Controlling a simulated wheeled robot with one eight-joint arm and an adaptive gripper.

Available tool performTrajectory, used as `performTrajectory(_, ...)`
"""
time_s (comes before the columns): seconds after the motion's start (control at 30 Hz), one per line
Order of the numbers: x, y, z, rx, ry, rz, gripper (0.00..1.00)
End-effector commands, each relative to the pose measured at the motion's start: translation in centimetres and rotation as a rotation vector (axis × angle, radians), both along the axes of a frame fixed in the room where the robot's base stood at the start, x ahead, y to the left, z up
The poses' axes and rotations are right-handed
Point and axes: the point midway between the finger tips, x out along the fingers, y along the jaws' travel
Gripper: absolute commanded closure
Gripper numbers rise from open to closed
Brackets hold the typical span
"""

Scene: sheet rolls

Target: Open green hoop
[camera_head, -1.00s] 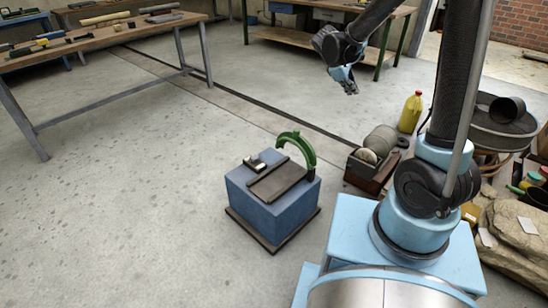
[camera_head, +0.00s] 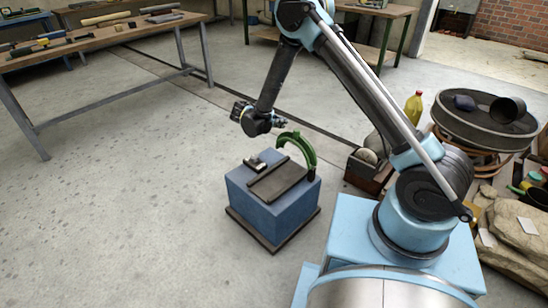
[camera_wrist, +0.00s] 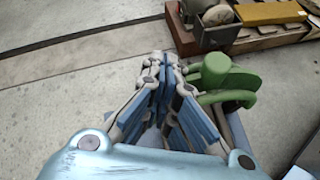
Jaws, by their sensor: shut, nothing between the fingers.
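The green hoop (camera_head: 308,147) is an arched band standing at the far right edge of the top of a blue box (camera_head: 272,210). In the wrist view the hoop (camera_wrist: 232,80) shows just right of my fingers, which hide part of the box. My gripper (camera_head: 281,123) is above and behind the box, close to the hoop's upper left. Its fingers (camera_wrist: 160,62) are shut together with nothing between them. They look apart from the hoop.
A dark strip and a small metal piece (camera_head: 255,164) lie on the box top. A crate (camera_head: 366,172) with rolls stands right of the box. A yellow bottle (camera_head: 413,107) and a round dark table (camera_head: 478,128) are farther right. A workbench (camera_head: 98,40) is at the upper left. The floor in front is clear.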

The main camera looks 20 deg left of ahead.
Motion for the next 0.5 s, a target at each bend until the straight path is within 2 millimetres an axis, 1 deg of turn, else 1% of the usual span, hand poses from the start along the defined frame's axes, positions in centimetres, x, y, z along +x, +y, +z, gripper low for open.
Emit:
performTrajectory(0.03, -0.9, 1.3, -1.6, -0.024, -0.006, 0.030, 1.00)
performTrajectory(0.2, -3.9, 4.5, -6.4, -0.119, -0.025, 0.119, 1.00)
performTrajectory(0.33, -6.4, 6.3, -9.9, -0.188, -0.042, 0.182, 1.00)
performTrajectory(0.4, -7.6, 6.9, -11.6, -0.220, -0.049, 0.209, 1.00)
performTrajectory(0.5, -9.1, 7.5, -13.5, -0.258, -0.059, 0.239, 1.00)
